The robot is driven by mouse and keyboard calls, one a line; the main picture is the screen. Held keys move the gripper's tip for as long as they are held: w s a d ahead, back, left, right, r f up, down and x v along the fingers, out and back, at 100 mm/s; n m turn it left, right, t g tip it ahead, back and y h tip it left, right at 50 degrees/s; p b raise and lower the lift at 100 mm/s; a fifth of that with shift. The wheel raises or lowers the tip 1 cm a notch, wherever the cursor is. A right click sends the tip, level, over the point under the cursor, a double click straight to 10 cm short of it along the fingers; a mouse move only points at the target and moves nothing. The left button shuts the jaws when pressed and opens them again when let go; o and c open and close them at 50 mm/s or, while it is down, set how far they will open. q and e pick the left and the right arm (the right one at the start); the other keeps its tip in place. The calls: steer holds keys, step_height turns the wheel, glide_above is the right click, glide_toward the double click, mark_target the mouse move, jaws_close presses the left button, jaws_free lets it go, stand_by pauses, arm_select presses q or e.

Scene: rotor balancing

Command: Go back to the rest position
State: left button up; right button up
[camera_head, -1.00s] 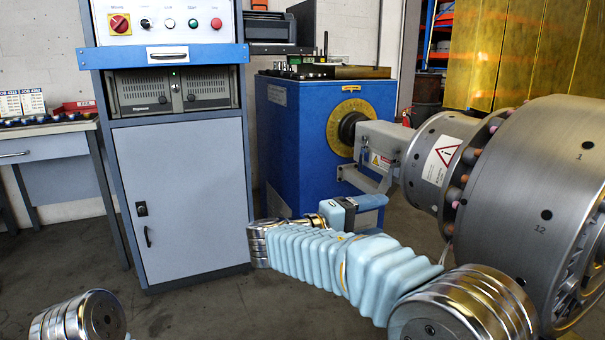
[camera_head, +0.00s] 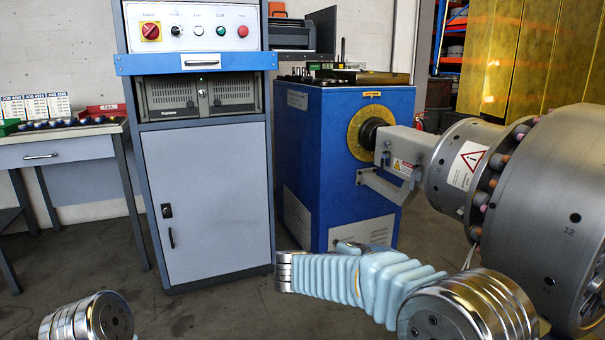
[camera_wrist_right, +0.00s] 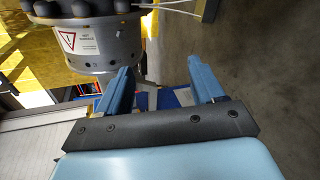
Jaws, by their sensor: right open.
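My right arm, with light blue ribbed covers, reaches from the lower right of the head view to the floor area in front of the blue machine. In the right wrist view my right gripper (camera_wrist_right: 168,85) has its two blue fingers apart, with nothing between them. In the head view its fingers cannot be made out. My left gripper is outside both views; only a silver joint of my left arm shows at the lower left. The large grey rotor (camera_head: 545,200) with a warning label fills the right side of the head view. It also shows in the right wrist view (camera_wrist_right: 105,45), close to the fingers.
A grey-blue control cabinet (camera_head: 215,190) with buttons stands left of centre. The blue balancing machine (camera_head: 305,150) stands beside it, joined to the rotor by a shaft. A workbench (camera_head: 70,150) with small parts is at the left. Open floor lies in front.

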steer(key=s+f+n+g+y+p, duration=0.1)
steer(key=s+f+g+y, duration=0.25)
steer(key=f, duration=0.85)
steer(key=s+f+n+g+y+p, duration=0.15)
steer(key=s+f+y, duration=0.3)
steer(key=f, duration=0.75)
steer(key=s+a+f+m+y+p, duration=0.2)
steer(key=s+f+m+y, duration=0.2)
steer(key=s, duration=0.5)
steer(key=s+a+f+m+y+p, duration=0.2)
steer(key=s+f+m+y, duration=0.3)
steer(key=s, duration=0.5)
step_height(320, 180, down, 2)
steer(key=m+p, duration=0.1)
steer(key=m, duration=0.2)
steer(key=shift+a+f+g, duration=0.2)
steer(key=shift+g, duration=0.1)
